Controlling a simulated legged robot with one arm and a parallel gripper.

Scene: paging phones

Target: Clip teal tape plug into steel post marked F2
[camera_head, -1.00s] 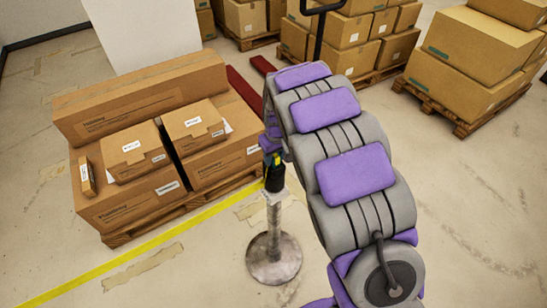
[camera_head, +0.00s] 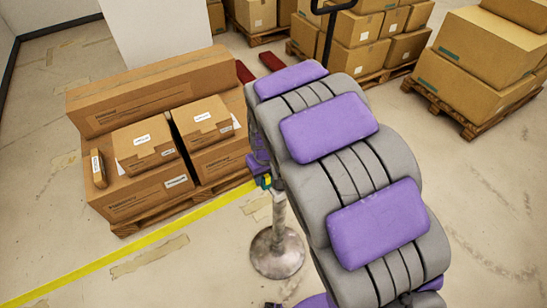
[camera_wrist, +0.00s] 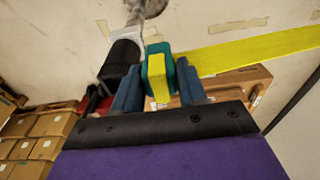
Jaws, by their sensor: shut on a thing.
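The teal tape plug (camera_wrist: 171,73) with its yellow face shows between the blue fingers of my gripper (camera_wrist: 158,68) in the wrist view. My gripper is shut on it. A steel post (camera_wrist: 137,18) with a black head (camera_wrist: 122,56) stands just left of the plug there; plug and head look apart. In the head view the post (camera_head: 279,215) stands upright on a round base (camera_head: 277,253). My gripper (camera_head: 264,181) with the plug is at the left of its upper part, and my arm covers the post's top. No F2 marking is readable.
More loaded pallets (camera_head: 480,65) stand at the back and right. A white column (camera_head: 155,25) rises behind. Floor around the post base is clear.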

